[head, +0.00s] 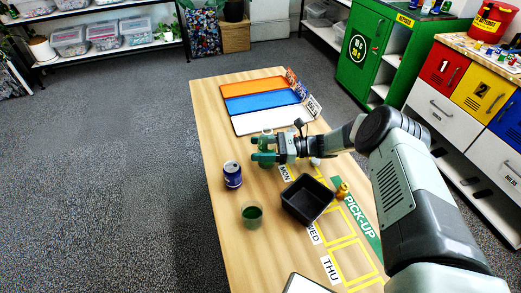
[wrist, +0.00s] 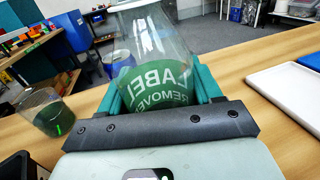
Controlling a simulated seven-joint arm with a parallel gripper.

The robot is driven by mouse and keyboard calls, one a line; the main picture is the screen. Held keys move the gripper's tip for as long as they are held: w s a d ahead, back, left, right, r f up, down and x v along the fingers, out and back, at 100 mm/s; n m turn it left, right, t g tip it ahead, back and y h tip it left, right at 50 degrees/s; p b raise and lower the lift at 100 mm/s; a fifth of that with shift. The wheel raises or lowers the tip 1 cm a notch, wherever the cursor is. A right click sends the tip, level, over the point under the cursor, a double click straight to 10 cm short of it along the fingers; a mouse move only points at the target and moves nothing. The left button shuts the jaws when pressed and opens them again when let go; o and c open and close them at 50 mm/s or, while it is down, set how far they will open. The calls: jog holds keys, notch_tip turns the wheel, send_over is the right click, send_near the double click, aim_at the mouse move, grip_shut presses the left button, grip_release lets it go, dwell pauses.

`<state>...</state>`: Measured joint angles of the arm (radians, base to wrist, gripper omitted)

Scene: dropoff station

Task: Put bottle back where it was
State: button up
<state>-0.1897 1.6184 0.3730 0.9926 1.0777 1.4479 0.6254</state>
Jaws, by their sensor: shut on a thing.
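The bottle (wrist: 160,45) is clear at the top with a green lower part bearing white lettering. In the wrist view it stands between the two green fingers of my gripper (wrist: 160,95), which is shut on it. In the head view my gripper (head: 264,150) is over the table, between the white tray and the blue can, and its fingers largely hide the bottle. I cannot tell whether the bottle touches the table (head: 213,130).
A blue can (head: 232,175), a cup with green contents (head: 251,215) and a black bin (head: 308,199) stand nearer on the table. A small gold object (head: 342,190) is by the bin. Orange (head: 253,88), blue (head: 262,102) and white trays (head: 270,119) lie beyond. Yellow-marked, day-labelled spaces line the right side.

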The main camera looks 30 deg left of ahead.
jog(key=shift+f, duration=0.35)
jog(key=shift+f, duration=0.1)
jog(key=o, duration=1.2)
